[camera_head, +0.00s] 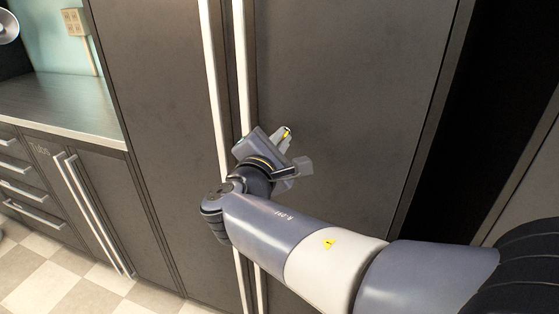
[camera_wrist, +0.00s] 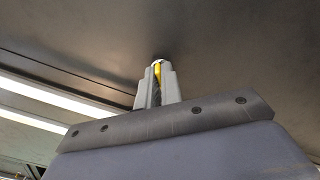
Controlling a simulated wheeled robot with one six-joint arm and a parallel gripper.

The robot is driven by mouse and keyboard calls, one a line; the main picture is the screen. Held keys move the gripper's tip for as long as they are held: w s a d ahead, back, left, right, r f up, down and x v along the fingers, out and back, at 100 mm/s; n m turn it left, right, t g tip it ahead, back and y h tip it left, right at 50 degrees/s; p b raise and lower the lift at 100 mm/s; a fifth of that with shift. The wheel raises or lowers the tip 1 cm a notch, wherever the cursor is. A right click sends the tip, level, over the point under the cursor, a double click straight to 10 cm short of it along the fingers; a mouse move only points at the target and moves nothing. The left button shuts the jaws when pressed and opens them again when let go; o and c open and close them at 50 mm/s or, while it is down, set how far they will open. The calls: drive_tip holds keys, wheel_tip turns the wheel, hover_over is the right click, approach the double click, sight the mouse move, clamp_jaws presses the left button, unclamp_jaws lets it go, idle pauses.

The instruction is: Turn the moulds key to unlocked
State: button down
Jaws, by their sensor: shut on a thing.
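The key (camera_head: 288,132) shows as a small yellow piece at the face of the tall dark cabinet's right door (camera_head: 345,90). In the wrist view the yellow key (camera_wrist: 158,71) sits between my fingertips, close against the dark door panel. My gripper (camera_head: 283,138) is shut on the key; it also shows in the wrist view (camera_wrist: 157,82). The fingers hide most of the key and the lock around it. I cannot tell from these frames which way the key is turned.
Two long pale vertical handles (camera_head: 213,80) run down the cabinet doors just left of my gripper. A counter (camera_head: 65,105) with drawers and a lower cupboard stands at the left. A dark gap lies right of the cabinet. The checkered floor (camera_head: 60,270) is clear at lower left.

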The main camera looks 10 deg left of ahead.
drive_tip(key=m+b, duration=0.2)
drive_tip(key=b, duration=0.1)
drive_tip(key=m+b, duration=0.3)
drive_tip(key=b, duration=0.1)
drive_tip(key=m+b, duration=0.3)
drive_tip(key=b, duration=0.1)
drive_tip(key=shift+f, duration=0.25)
drive_tip(key=shift+m, duration=0.4)
drive_tip(key=c, duration=1.6)
unclamp_jaws()
drive_tip(key=shift+r, duration=0.1)
drive_tip(key=s, duration=0.7)
drive_tip(key=s+p, duration=0.1)
drive_tip(key=s, duration=0.2)
drive_tip(key=shift+s+a, duration=0.35)
drive_tip(key=shift+s, duration=0.05)
